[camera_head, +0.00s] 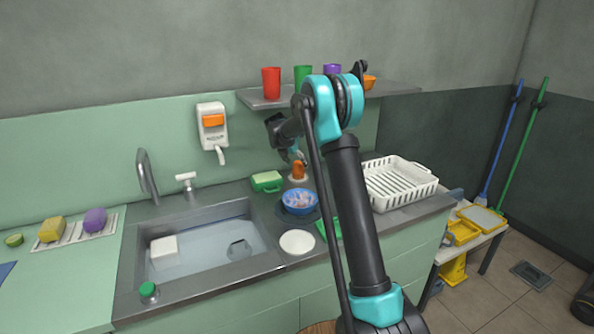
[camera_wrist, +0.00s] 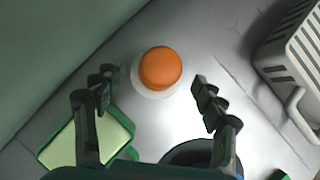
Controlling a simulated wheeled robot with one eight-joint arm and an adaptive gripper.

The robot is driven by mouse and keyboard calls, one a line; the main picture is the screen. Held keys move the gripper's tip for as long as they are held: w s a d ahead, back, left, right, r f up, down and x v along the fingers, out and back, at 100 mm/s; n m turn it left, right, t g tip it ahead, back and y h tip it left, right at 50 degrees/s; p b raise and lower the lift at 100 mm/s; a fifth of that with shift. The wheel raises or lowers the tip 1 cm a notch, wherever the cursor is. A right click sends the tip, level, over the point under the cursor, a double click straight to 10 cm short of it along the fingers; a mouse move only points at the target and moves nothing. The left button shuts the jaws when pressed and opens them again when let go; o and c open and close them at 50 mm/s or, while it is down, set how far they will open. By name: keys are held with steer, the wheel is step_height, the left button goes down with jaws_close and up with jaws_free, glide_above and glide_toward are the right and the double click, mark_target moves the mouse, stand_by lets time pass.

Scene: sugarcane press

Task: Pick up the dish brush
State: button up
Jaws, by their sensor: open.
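The dish brush appears to be the round orange knob (camera_head: 298,169) on a pale, wide base, standing on the steel counter behind the blue bowl. In the wrist view its orange top (camera_wrist: 161,68) and whitish base lie near the upper middle. My gripper (camera_head: 294,157) is just above it in the head view, pointing down. In the wrist view my gripper (camera_wrist: 154,80) has its dark fingers spread wide, one on each side of the knob, with nothing between them held. Whether the fingertips are level with the knob cannot be told.
A green dish with a pale block (camera_head: 267,181) sits close on the left. A blue bowl (camera_head: 299,201) stands in front. A white dish rack (camera_head: 398,184) is to the right. A shelf (camera_head: 262,98) with cups hangs behind. The sink (camera_head: 200,245) lies left.

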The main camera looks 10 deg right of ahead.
mark_target(301, 169)
steer(key=x, duration=0.6)
steer(key=shift+w+d+f, duration=0.15)
steer(key=shift+w+d, duration=0.15)
steer(key=shift+w, duration=0.15)
steer(key=c, duration=1.3)
